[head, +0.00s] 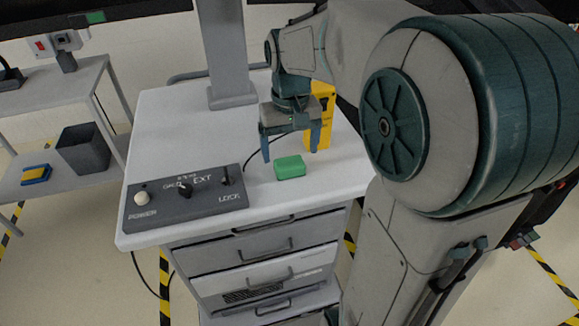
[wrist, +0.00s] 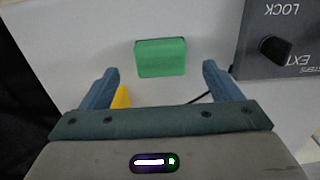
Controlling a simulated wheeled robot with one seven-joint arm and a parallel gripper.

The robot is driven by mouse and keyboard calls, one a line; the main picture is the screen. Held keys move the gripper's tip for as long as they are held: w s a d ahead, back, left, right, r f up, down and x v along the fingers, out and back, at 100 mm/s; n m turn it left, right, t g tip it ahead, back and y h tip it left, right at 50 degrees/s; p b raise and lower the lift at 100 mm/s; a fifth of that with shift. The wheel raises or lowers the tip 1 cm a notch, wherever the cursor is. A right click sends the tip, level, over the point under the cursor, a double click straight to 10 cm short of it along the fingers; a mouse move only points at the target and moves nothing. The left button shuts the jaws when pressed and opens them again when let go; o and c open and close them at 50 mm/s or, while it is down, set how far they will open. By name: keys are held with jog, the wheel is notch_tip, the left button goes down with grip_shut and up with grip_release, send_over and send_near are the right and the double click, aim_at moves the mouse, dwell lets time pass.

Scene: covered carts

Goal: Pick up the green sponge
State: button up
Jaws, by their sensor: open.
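The green sponge (head: 290,168) lies flat on the white top of a cart (head: 180,120), to the right of a grey control box. My gripper (head: 290,152) is above the cart top, pointing down, with its two blue fingers spread and nothing between them. In the wrist view the sponge (wrist: 161,58) sits beyond the fingertips, roughly centred between them. My gripper (wrist: 160,78) is open there too. The fingers appear apart from the sponge.
The control box (head: 184,197) with knobs and a switch stands close left of the sponge. A yellow object (head: 321,112) stands behind my gripper. A grey post (head: 228,55) rises at the back. A black cable runs near the box. The cart top's left back is clear.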

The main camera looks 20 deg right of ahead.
aim_at(289, 162)
notch_tip(289, 162, down, 5)
jog(key=shift+w+r, duration=0.1)
jog(key=shift+r, duration=0.1)
jog(key=shift+c, duration=0.4)
jog(key=c, duration=1.1)
jog(key=shift+o, duration=0.2)
jog(key=shift+r, duration=0.1)
notch_tip(289, 162, up, 4)
jog(key=shift+r, duration=0.1)
jog(key=s+d+r, duration=0.6)
jog(key=s+d, duration=0.1)
jog(key=s, duration=0.2)
jog(key=shift+d+r, duration=0.2)
jog(key=shift+r, duration=0.15)
